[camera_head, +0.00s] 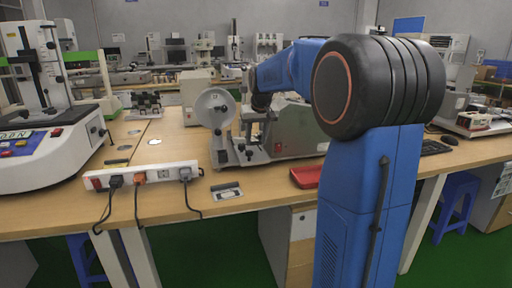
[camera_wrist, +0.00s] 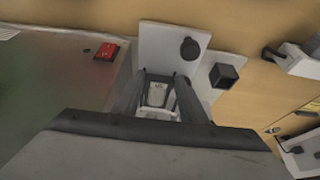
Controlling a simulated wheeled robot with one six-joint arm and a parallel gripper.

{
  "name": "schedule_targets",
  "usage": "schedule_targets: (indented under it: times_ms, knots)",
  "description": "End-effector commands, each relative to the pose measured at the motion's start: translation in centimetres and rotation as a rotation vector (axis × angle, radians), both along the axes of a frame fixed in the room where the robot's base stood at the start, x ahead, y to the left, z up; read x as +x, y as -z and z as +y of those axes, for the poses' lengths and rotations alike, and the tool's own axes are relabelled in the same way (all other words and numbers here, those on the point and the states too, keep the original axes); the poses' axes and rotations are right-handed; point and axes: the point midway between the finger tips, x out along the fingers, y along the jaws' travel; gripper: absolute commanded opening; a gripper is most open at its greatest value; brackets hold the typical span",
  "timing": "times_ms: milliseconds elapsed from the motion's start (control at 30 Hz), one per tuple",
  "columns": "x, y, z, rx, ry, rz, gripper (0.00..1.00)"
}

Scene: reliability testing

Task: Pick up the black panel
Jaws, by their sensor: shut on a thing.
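My gripper (camera_wrist: 160,78) shows in the wrist view, its two grey fingers reaching down toward a machine part. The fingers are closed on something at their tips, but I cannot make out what. A pale metal part (camera_wrist: 157,96) shows between the fingers. I cannot identify the black panel for certain in either view. In the head view my blue arm reaches over the table to the grey machine (camera_head: 290,130) with a white disc (camera_head: 215,107). The gripper cannot be told apart from the machine there.
A power strip (camera_head: 142,176) with plugged cables lies left of the machine. A large white tester (camera_head: 45,150) stands at left. Bare table (camera_head: 175,145) separates them.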

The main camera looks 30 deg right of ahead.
Motion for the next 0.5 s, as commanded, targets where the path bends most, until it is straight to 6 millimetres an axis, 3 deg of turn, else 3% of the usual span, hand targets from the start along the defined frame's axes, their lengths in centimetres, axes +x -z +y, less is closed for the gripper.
schedule_targets:
  times_ms: [300,500]
  knots:
    - [0.1,-8.0,0.0,-0.001,0.0,-0.004,0.17]
    - [0.0,-11.7,0.0,-0.001,0.0,-0.003,0.17]
